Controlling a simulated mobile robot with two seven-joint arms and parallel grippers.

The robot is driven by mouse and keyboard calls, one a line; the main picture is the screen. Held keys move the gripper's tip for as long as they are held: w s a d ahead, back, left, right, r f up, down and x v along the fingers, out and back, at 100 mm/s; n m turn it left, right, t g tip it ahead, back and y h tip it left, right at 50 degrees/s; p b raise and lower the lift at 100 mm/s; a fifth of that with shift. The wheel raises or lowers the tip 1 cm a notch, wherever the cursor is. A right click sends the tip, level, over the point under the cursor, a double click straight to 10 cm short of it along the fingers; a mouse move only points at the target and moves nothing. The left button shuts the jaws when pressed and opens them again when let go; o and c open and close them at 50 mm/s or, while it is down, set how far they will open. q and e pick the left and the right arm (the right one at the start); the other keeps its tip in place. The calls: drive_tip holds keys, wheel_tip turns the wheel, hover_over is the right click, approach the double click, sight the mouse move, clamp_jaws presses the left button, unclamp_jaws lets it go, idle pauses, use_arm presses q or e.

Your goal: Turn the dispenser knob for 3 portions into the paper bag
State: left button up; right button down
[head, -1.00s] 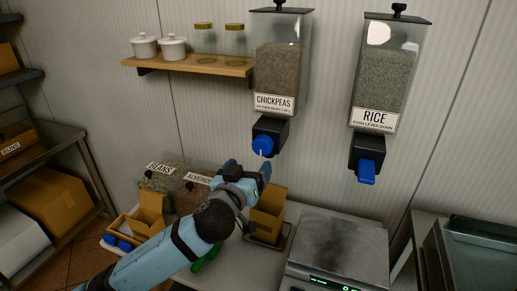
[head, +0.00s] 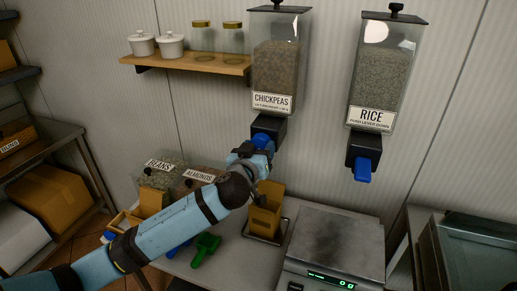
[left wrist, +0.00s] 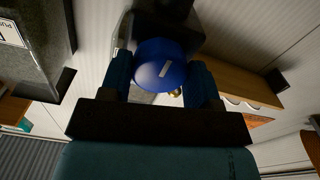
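The chickpeas dispenser (head: 279,75) hangs on the wall with a blue knob (head: 266,134) at its lower front. The knob also shows in the left wrist view (left wrist: 160,66), with a tilted white mark on its face. My left gripper (head: 258,148) is at the knob, one finger on each side, with no clear gap in the left wrist view. The open brown paper bag (head: 264,220) stands upright on a small dark tray below the dispenser, partly hidden by my left arm; its contents are not visible. My right gripper is not in view.
A rice dispenser (head: 375,80) with a blue lever hangs to the right. A scale (head: 335,245) stands right of the bag. Bean and almond bins (head: 160,175) and a green scoop (head: 206,248) are on the left. A shelf (head: 190,62) with jars is above.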

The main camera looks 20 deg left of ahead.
use_arm(q)
drive_tip(key=shift+c, duration=0.9)
drive_tip(key=shift+m, duration=0.3)
drive_tip(key=m, duration=0.2)
drive_tip(key=shift+m+p, duration=0.3)
drive_tip(key=m+p, duration=0.2)
drive_tip(key=m, duration=0.3)
drive_tip(key=shift+a+r+p, duration=0.15)
drive_tip(key=shift+p, duration=0.15)
drive_tip(key=m+p, duration=0.2)
drive_tip(key=m, duration=0.2)
drive_tip(key=m+p, duration=0.2)
drive_tip(key=m, duration=0.3)
drive_tip(key=shift+p, duration=0.4)
drive_tip(key=shift+m, duration=0.4)
